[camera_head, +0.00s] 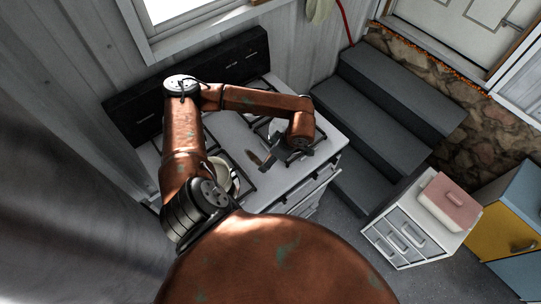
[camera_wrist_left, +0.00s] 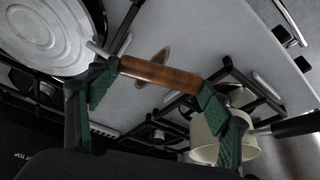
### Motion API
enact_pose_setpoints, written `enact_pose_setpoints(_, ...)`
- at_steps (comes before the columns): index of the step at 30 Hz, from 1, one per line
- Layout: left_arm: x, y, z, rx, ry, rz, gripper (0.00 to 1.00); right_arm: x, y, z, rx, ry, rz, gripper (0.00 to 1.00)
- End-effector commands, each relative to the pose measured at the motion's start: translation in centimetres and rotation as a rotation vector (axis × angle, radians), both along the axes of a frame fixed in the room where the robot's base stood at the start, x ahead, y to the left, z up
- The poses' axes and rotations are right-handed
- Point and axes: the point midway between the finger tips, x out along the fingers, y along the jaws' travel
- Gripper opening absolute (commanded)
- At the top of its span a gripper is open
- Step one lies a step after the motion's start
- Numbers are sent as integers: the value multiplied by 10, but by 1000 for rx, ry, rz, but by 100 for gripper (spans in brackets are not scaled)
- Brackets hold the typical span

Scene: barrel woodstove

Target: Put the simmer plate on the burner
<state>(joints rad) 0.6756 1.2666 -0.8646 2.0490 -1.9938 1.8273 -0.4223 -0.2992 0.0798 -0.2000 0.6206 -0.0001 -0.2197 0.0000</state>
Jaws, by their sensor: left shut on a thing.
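The simmer plate (camera_wrist_left: 50,35) is a round, pale grey metal disc with concentric rings at the upper left of the left wrist view. A metal rod joins it to a brown wooden handle (camera_wrist_left: 160,75). My left gripper (camera_head: 272,158) is shut on this handle, with its green-padded fingers (camera_wrist_left: 155,95) at either end. In the head view, the plate (camera_head: 280,126) is mostly hidden under my arm at the right burners of the white stove (camera_head: 233,133). I cannot tell whether it touches the burner grate (camera_wrist_left: 125,25). My right gripper is not in view.
A cream pot (camera_head: 222,174) with a dark handle stands on the left burners. A brown oval thing (camera_head: 254,157) lies on the stovetop between the burners. Dark steps (camera_head: 385,95) are right of the stove. A white drawer cabinet (camera_head: 405,237) carries a pink-lidded box (camera_head: 450,200).

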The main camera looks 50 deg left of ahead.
Motion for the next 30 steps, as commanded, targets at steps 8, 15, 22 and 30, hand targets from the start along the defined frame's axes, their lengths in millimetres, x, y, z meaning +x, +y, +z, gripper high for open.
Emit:
enact_pose_setpoints(8,1,0,-2,1,-2,0,16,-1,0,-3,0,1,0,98)
enact_pose_setpoints(15,0,0,-1,0,-1,0,88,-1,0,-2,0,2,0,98)
enact_pose_setpoints(22,0,0,-1,0,-1,0,90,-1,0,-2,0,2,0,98)
enact_pose_setpoints(30,4,-6,14,-1,-6,-2,90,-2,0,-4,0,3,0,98)
